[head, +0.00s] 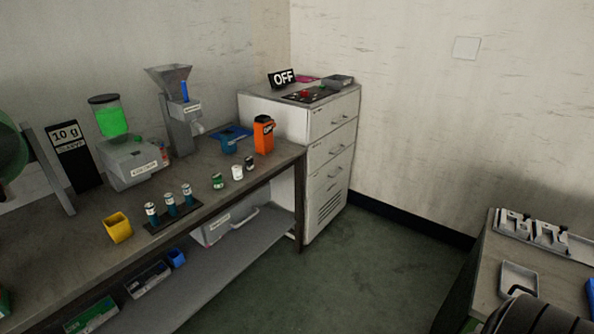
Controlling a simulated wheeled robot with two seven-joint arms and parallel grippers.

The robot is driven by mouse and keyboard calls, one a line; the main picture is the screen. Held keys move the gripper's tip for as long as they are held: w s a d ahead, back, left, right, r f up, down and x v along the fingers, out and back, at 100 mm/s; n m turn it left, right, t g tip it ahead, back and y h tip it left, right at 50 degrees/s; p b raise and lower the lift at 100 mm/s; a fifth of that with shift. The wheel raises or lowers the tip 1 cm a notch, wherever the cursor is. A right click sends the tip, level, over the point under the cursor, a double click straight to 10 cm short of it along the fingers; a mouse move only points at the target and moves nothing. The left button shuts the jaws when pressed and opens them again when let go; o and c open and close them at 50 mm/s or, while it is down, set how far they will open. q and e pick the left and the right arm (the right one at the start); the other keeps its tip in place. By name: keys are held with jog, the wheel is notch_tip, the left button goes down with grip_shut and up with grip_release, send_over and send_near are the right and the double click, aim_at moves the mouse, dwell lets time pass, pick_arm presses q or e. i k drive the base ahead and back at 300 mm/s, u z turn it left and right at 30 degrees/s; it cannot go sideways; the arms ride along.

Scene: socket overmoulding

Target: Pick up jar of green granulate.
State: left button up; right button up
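Green granulate shows in a clear container (111,121) with a dark lid, standing on top of a grey dosing machine (138,162) on the workbench at the left. A small jar (218,181) with green on it stands farther right on the same bench, in a short row with a white cup (237,172) and a dark jar (250,161). It is too small to tell what is in it. A large green rounded thing (8,147) is cut off by the left edge. Neither of my grippers is in view.
A white cabinet (328,160) stands behind. A second table (490,265) is at right; floor between is clear.

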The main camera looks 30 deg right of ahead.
aim_at(217, 180)
jog(key=z, duration=1.1)
jog(key=i, duration=1.1)
jog(key=u, duration=0.45)
jog(key=i, duration=0.65)
jog(key=u, duration=0.3)
